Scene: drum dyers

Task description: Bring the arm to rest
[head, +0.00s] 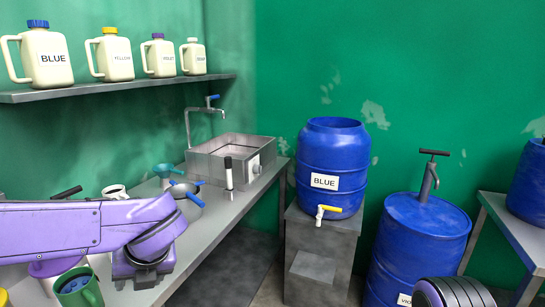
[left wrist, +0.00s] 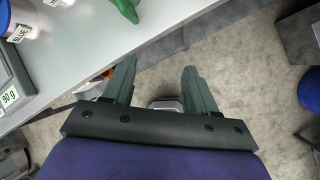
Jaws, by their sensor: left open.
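My left arm, purple, reaches in from the left over the grey workbench in the head view. In the left wrist view my left gripper (left wrist: 157,90) has its two dark grey-green fingers spread apart. Nothing is between them but a view down to the floor, beside the edge of the bench (left wrist: 160,25). In the head view the fingers cannot be made out. My right gripper is not seen.
Blue barrels (head: 333,155) (head: 420,235) stand right. Jugs (head: 50,57) line a shelf (head: 120,90). A scale display (left wrist: 10,97) shows in the wrist view.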

